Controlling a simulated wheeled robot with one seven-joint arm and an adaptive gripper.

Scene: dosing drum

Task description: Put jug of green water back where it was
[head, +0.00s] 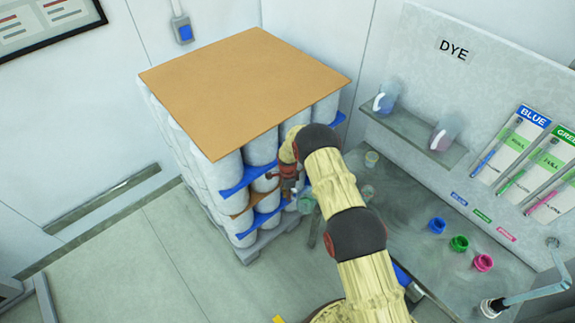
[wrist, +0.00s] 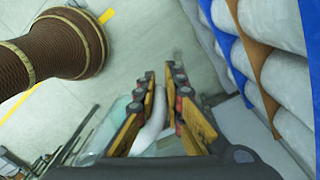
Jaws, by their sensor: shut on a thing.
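My gripper (head: 289,184) is beside the stack of white drums in the head view, above the floor and left of the bench. In the wrist view my gripper (wrist: 161,78) is shut on the pale handle of a clear jug (wrist: 112,128). The jug's body lies to the left of the fingers and is partly hidden by them. In the head view the jug (head: 306,203) is small, looks pale greenish and is partly covered by my arm. A shelf (head: 412,130) below the DYE sign holds a bluish jug (head: 386,97) and a pinkish jug (head: 445,133), with bare shelf between them.
The drum stack (head: 262,146) on a pallet stands close to my gripper. The grey bench (head: 405,215) carries clear cups (head: 371,158) and blue (head: 437,225), green (head: 459,243) and pink (head: 483,262) pots. Open floor (head: 150,265) lies in front of the stack.

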